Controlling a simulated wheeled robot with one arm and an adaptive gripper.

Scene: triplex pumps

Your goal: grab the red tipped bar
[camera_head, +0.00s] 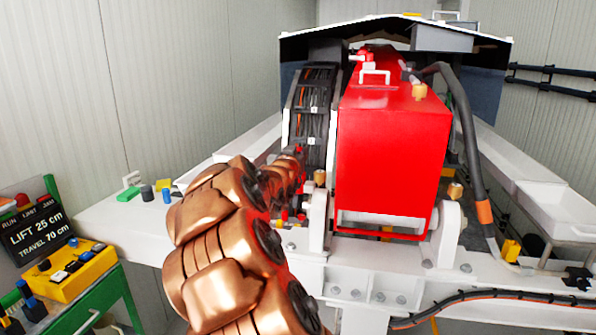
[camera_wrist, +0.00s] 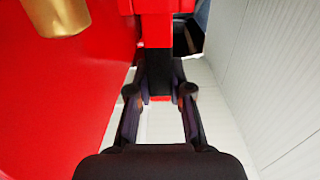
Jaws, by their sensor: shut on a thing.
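My gripper (camera_wrist: 159,95) reaches up from the bottom of the wrist view, with a dark finger on each side. Between the fingertips is a dark bar (camera_wrist: 158,70) with a small red end (camera_wrist: 160,99), and the fingers are shut on it. A larger red block (camera_wrist: 155,30) shows just beyond the bar; I cannot tell whether they are joined. In the head view, my copper-coloured arm reaches to the left side of the red machine and hides most of the gripper and bar.
The large red housing (camera_head: 392,150) stands close to the right of my arm. A black cable bundle (camera_head: 314,112) rises beside it. A thick dark hose (camera_head: 466,130) runs down its right side. A yellow control box (camera_head: 72,270) sits at left. The white frame (camera_head: 115,215) surrounds the machine.

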